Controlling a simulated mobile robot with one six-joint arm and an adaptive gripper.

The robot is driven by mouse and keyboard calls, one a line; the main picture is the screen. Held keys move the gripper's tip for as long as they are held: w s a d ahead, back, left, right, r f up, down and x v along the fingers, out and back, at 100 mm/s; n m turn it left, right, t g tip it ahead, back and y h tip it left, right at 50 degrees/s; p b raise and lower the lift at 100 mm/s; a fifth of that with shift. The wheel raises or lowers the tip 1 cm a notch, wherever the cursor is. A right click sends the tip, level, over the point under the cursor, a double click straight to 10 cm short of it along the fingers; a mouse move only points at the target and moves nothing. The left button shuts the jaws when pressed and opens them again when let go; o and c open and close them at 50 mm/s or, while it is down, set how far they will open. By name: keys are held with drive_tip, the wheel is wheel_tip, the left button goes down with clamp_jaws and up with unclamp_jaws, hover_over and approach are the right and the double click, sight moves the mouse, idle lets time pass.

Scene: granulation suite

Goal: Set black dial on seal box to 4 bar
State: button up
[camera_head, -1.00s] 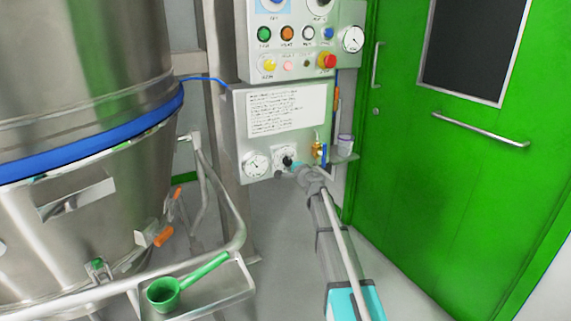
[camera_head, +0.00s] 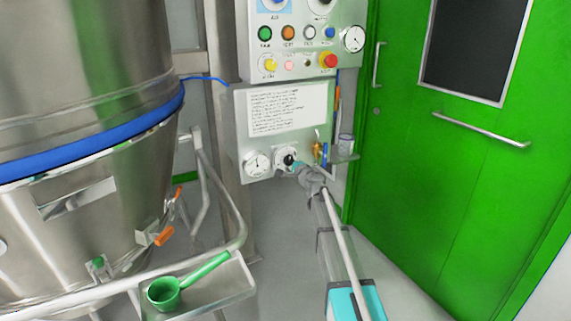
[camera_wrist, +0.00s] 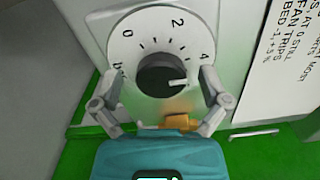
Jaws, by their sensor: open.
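The black dial (camera_wrist: 155,75) sits on a round white scale plate (camera_wrist: 120,48) marked 0, 2 and 4. Its white pointer line points right and slightly down, a little past the 4. The seal box (camera_head: 240,130) is the grey box with a printed sheet, and the dial (camera_head: 289,158) is low on its front. My gripper (camera_wrist: 160,78) is open, with one finger on each side of the dial and visible gaps between. The right finger covers the scale beyond the 4. In the head view my gripper (camera_head: 299,167) is in front of the dial.
A pressure gauge (camera_head: 257,164) is left of the dial. A brass fitting (camera_head: 317,148) and a small shelf (camera_head: 345,157) with a jar are close on the right. A button panel (camera_head: 298,45) is above. The green door (camera_head: 440,190) is to the right.

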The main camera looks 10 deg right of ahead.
drive_tip(key=shift+s+d, duration=0.1)
drive_tip(key=v, duration=1.1)
drive_tip(key=shift+s, duration=0.35)
